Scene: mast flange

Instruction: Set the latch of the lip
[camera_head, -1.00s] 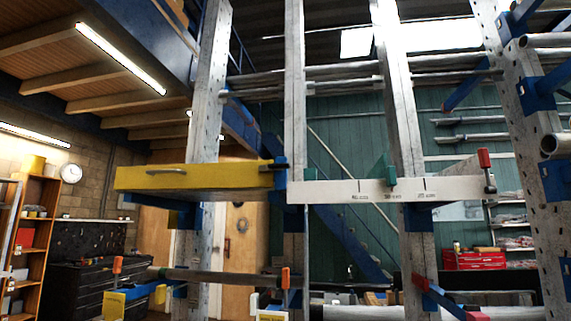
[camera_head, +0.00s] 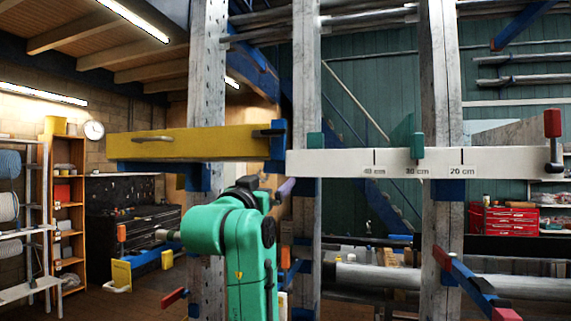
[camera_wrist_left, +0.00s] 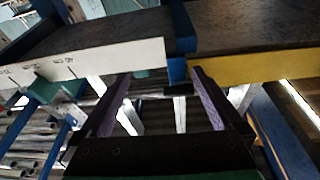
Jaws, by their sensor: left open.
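A yellow lip (camera_head: 200,145) with a small handle and a dark latch piece (camera_head: 268,132) at its right end meets a blue bracket (camera_head: 278,146). A white lip (camera_head: 340,164) with centimetre marks runs right from there; a red-handled black latch (camera_head: 553,138) stands upright at its far end. The wrist view shows the white lip (camera_wrist_left: 120,58) left, the yellow lip (camera_wrist_left: 260,68) right, and the blue bracket (camera_wrist_left: 180,45) between. My left gripper (camera_head: 284,188) is below the bracket, its purple fingers apart (camera_wrist_left: 158,82) and empty. My right gripper is out of view.
A green clip (camera_head: 417,146) sits on the white lip. Grey perforated posts (camera_head: 307,60) stand behind the lips. Lower arms with red and orange ends (camera_head: 460,280) stick out at the lower right. A pipe (camera_head: 400,278) lies low behind them.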

